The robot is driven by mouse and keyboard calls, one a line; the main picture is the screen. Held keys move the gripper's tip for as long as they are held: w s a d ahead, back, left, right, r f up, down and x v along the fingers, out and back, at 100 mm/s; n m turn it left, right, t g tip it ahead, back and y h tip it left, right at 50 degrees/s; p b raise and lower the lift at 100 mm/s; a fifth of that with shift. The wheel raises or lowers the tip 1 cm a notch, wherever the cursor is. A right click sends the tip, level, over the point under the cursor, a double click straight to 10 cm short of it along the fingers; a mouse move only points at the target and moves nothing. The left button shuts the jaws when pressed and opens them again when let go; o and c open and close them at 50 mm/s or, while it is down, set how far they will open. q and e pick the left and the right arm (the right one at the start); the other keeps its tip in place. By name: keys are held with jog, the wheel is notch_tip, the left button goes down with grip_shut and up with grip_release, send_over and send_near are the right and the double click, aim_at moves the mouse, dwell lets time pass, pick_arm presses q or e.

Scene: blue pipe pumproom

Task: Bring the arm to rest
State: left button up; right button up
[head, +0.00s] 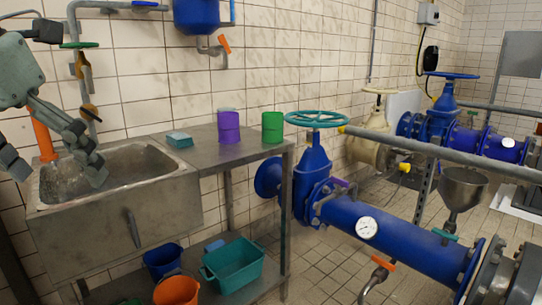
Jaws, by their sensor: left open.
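My left arm comes in from the left edge, and its grey gripper (55,167) hangs in front of the metal sink (122,183). The right finger covers part of the sink basin, and the other is near the left picture edge. I cannot tell whether a fingertip touches the sink. My right gripper is not in view.
A metal counter (205,158) right of the sink holds a purple can (229,127), a green can (272,127) and a teal block (179,139). Buckets and a teal tub (236,262) sit below. Blue pipes (395,233) and a handwheel (317,119) fill the right.

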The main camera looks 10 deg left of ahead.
pick_arm(q)
jog(key=w+d+n+t+h, duration=0.4)
jog(key=w+d+t+h, duration=0.2)
jog(key=w+d+h, duration=0.6)
jog(key=w+a+f+n+t+y, duration=0.1)
jog(key=w+a+f+n+t, duration=0.4)
jog(key=w+a+n+t, duration=0.3)
jog(key=a+f+n+y, duration=0.5)
jog(key=f+n, duration=0.1)
jog(key=f, duration=0.2)
jog(key=a+f+n+y, duration=0.5)
jog(key=f+n+y, duration=0.1)
jog(key=f, duration=0.2)
jog(key=s+f+n+g+y, duration=0.2)
jog(key=s+f+n+g, duration=0.2)
jog(key=f, duration=0.7)
jog(key=s+f+n+g+y, duration=0.1)
jog(key=s+f+n+g, duration=0.3)
jog(key=f, duration=0.8)
jog(key=s+d+f+g+h, duration=0.1)
jog(key=s+d+f+g, duration=0.2)
jog(key=s+d+f, duration=0.2)
jog(key=s+d+f+n+g+h, duration=0.1)
jog(key=s+d+f+g, duration=0.3)
jog(key=s+f, duration=0.6)
jog(key=s+d, duration=0.1)
jog(key=s, duration=0.2)
jog(key=shift+s+f+g, duration=0.3)
jog(key=shift+s, duration=0.05)
